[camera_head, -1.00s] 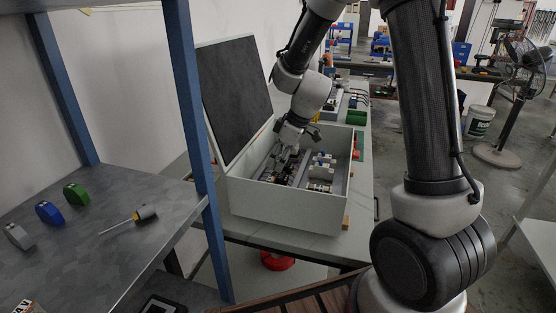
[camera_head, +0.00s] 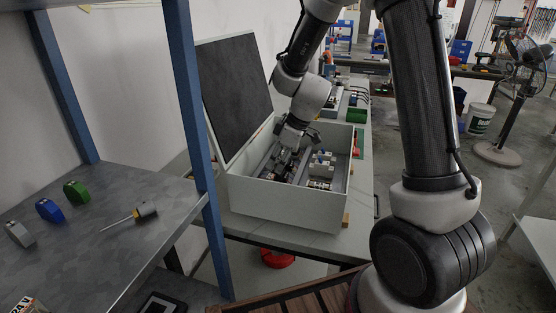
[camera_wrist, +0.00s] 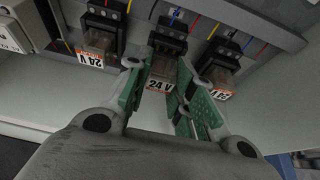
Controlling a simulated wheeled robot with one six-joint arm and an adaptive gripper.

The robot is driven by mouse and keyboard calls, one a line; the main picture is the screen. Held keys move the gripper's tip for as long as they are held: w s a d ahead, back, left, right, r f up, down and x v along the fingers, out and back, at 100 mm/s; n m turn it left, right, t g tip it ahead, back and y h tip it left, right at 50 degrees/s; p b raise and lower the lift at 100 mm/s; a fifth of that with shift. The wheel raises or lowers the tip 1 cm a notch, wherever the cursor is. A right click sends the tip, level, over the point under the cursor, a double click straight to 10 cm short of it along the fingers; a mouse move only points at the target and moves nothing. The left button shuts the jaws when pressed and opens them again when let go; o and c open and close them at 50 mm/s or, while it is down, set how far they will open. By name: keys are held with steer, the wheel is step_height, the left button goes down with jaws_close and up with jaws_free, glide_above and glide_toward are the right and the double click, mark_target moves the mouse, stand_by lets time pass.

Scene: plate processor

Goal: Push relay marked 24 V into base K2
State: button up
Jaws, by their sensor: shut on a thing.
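In the wrist view, my gripper (camera_wrist: 157,92) has its green-padded fingers on both sides of a clear relay (camera_wrist: 163,68) with an orange-and-white 24 V label. It is shut on this relay. The relay's far end is at a black base (camera_wrist: 168,37) with wires; whether it is fully seated cannot be told. A relay marked 24 V (camera_wrist: 97,45) sits at the base to the left, and another labelled relay (camera_wrist: 222,75) sits to the right. No K2 mark is readable. In the head view, my gripper (camera_head: 287,153) reaches down inside the open cabinet (camera_head: 285,207).
The cabinet's dark-faced lid (camera_head: 235,85) stands open at the left. Walls surround the gripper. More parts (camera_head: 321,165) sit to its right in the cabinet. A grey shelf (camera_head: 100,245) at the left holds a screwdriver (camera_head: 130,217) and several coloured pieces.

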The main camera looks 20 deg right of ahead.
steer(key=shift+f, duration=0.25)
steer(key=o, duration=1.1)
